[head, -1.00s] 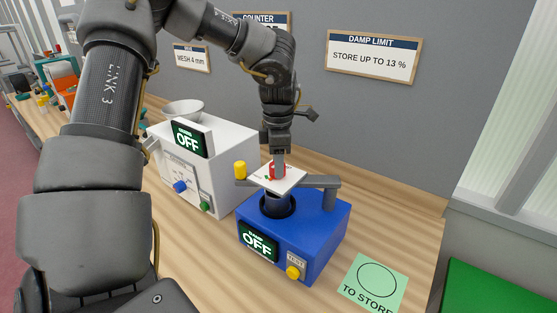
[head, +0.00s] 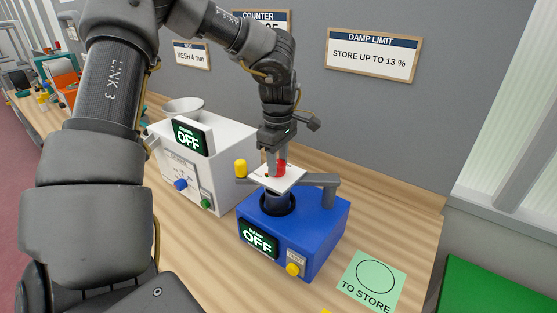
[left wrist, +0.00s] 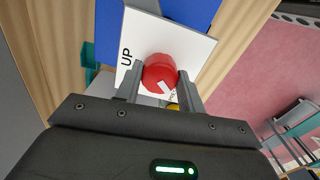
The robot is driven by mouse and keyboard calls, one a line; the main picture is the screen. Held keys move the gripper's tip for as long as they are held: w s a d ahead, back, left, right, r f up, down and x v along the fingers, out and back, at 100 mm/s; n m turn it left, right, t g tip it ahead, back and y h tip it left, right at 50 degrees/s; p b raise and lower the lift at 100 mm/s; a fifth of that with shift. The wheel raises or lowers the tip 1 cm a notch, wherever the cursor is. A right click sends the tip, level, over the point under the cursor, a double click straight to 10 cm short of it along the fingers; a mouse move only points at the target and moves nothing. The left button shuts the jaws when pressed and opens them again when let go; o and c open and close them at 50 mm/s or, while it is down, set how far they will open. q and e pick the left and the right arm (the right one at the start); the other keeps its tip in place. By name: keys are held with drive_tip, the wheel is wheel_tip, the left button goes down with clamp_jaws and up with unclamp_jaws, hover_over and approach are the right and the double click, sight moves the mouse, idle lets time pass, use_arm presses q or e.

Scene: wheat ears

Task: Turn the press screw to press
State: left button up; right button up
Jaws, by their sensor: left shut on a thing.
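The press screw's red knob (head: 281,166) stands on a white plate (head: 291,181) above the blue damp meter (head: 320,230). The left wrist view shows the round red knob (left wrist: 160,72) with a white mark, and the plate marked "UP" (left wrist: 126,57). My left gripper (head: 276,172) points down from above, shut on the red knob, with one finger on each side. The meter's screen (head: 258,240) reads OFF. My right gripper is not in view.
A white counter machine (head: 220,145) with an OFF screen stands to the left. A yellow knob (head: 240,168) is near the bar's left end. A green "TO STORE" mat (head: 374,282) lies at the front right. Wooden table is bare between the mat and the meter.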

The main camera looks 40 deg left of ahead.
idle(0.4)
use_arm(q)
drive_tip(key=o, duration=0.6)
drive_tip(key=shift+c, duration=0.2)
drive_tip(key=o, duration=0.4)
drive_tip(key=shift+a, duration=0.2)
drive_tip(key=shift+d+r, duration=0.1)
drive_tip(key=shift+r, duration=0.15)
wheel_tip(320, 180, up, 10)
drive_tip(key=shift+r, duration=0.15)
